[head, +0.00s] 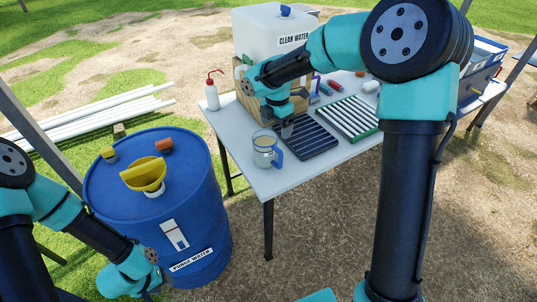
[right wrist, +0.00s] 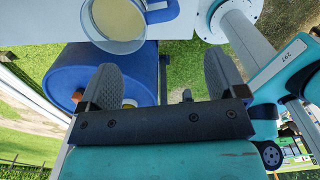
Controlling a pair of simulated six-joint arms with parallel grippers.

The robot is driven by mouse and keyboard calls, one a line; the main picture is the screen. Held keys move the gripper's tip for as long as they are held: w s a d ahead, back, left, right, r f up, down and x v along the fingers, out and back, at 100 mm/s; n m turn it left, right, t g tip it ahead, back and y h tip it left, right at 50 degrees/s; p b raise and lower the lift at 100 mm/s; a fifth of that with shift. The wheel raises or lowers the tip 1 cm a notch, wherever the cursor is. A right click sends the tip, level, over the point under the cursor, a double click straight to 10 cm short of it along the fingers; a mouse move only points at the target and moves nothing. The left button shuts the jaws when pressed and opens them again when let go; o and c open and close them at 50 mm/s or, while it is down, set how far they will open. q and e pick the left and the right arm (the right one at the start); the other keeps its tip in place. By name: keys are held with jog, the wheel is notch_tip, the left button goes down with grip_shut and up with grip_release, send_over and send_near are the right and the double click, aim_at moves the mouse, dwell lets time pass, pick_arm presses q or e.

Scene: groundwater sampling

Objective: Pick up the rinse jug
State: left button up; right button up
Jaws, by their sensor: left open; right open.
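The rinse jug (head: 264,150) is a clear, pale jug with a blue handle (head: 279,158). It stands upright near the front left edge of the white table (head: 270,186). My right gripper (head: 288,129) is open and empty, just behind and right of the jug in the head view, above a dark rack. In the right wrist view the jug (right wrist: 117,22) is at the top, beyond the open fingers (right wrist: 165,85) and not between them. Its handle (right wrist: 161,10) shows on its right side. My left gripper (head: 153,291) is open and low in front of the blue drum.
The dark rack (head: 306,142) lies right of the jug, with a white-slatted tray (head: 349,119) beyond. A red-tipped wash bottle (head: 212,97) and a clean water tank (head: 270,32) stand behind. The blue purge water drum (head: 200,215) with a yellow funnel (head: 145,175) stands left of the table.

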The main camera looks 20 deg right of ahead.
aim_at(277, 148)
notch_tip(277, 148, down, 8)
jog(key=shift+f, duration=0.2)
dwell(0.3)
jog(key=shift+d+f, duration=0.15)
jog(key=shift+f, duration=1.15)
jog(key=shift+d+f, duration=0.15)
jog(key=shift+f, duration=1.15)
jog(key=shift+c, duration=0.2)
jog(key=c, duration=1.3)
jog(key=shift+o, duration=0.2)
jog(key=shift+r, duration=0.1)
